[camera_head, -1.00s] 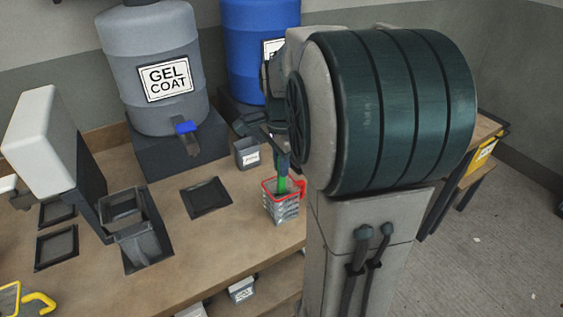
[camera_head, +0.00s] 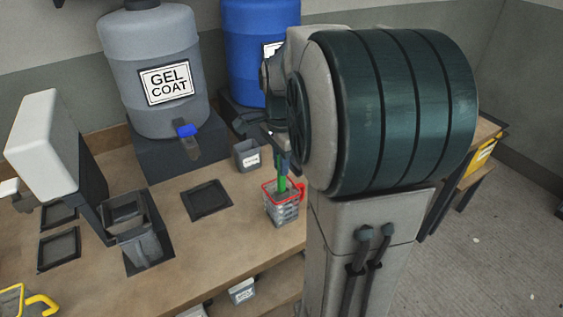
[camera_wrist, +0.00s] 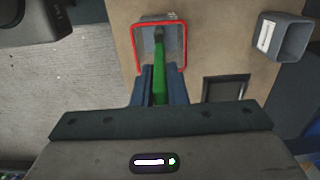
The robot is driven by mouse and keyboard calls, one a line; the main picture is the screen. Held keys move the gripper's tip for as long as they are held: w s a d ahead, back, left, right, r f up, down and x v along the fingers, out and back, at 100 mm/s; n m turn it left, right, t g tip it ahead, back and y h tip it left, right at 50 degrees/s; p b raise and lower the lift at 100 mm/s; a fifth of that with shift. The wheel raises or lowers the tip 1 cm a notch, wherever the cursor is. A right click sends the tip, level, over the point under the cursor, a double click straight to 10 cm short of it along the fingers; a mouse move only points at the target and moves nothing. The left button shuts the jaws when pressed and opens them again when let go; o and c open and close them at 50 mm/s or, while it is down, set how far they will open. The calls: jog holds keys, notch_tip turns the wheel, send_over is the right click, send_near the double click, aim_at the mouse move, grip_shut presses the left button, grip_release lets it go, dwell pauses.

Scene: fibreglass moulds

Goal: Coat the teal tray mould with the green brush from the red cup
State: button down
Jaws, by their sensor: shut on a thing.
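The red cup (camera_head: 281,212) has a red rim and handle and a greyish see-through body. It stands on the bench near its front edge, and its red rim (camera_wrist: 185,47) also shows in the wrist view. The green brush (camera_head: 282,184) stands roughly upright with its lower end inside the cup; its green handle (camera_wrist: 159,72) runs between my fingers in the wrist view. My gripper (camera_wrist: 160,82) is shut on the brush handle, above the cup. The bristles are hard to make out inside the cup. I cannot make out a teal tray mould in these views.
A gel coat drum (camera_head: 150,75) and a blue drum (camera_head: 258,50) stand at the back. A small grey labelled cup (camera_head: 247,155) stands behind the red cup. A dark square tray (camera_head: 207,200) lies to its left. A grey container (camera_head: 140,243) stands further left. Bare bench lies between.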

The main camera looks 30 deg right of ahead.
jog(key=shift+r+p, duration=3.45)
jog(key=shift+r, duration=1.2)
notch_tip(320, 180, up, 5)
jog(key=p, duration=0.4)
